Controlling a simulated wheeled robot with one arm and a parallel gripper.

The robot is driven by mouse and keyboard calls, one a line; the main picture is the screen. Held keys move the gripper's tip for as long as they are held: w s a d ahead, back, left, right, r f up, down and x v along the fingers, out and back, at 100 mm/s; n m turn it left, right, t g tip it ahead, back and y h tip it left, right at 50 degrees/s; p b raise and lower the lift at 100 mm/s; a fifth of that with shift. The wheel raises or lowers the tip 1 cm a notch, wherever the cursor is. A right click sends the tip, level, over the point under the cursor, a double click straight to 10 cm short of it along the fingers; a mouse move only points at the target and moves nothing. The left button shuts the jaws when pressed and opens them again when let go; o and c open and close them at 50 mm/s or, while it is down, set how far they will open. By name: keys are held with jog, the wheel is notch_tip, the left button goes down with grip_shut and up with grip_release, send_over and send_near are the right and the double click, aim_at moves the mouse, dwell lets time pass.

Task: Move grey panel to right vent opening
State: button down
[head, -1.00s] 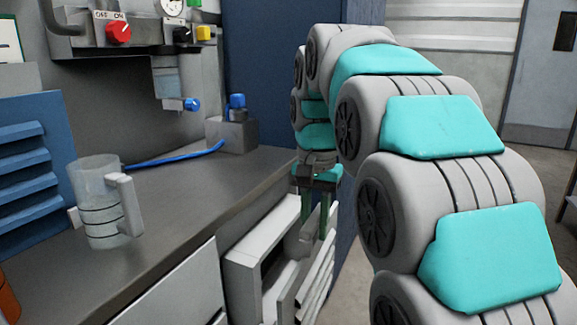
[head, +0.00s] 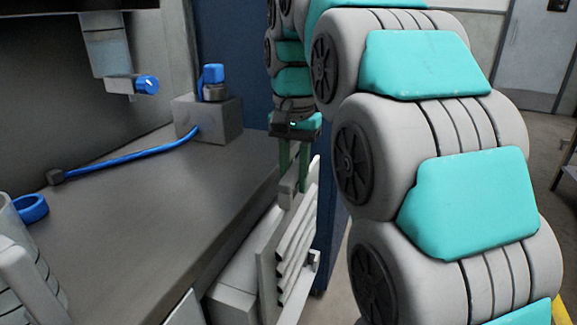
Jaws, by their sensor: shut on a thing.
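The grey panel (head: 291,250) has slanted slats and a small block-like grip (head: 288,192) on its upper part. My gripper (head: 293,178) points down with its dark green fingers shut on that grip. The panel hangs upright, its slatted face turned right. It is in front of the pale housing (head: 234,283) at the right end of the bench. The vent opening itself is hidden, and I cannot tell whether the panel touches the housing.
The grey bench top (head: 150,215) carries a blue cable (head: 135,165), a grey block with a blue cap (head: 207,118), a blue ring (head: 30,208) and a clear container (head: 30,270) at left. A dark blue cabinet side (head: 235,70) stands behind. Floor shows at right.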

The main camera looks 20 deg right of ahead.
aim_at(294, 193)
jog(key=shift+w, duration=0.15)
jog(key=shift+f+b, duration=1.1)
jog(key=shift+f, duration=0.9)
jog(key=shift+s+a, duration=0.3)
jog(key=shift+s, duration=0.15)
jog(key=shift+f, duration=0.15)
jog(key=shift+f+b, duration=1.4)
jog(key=shift+f, duration=2.1)
jog(key=c, duration=0.6)
grip_release()
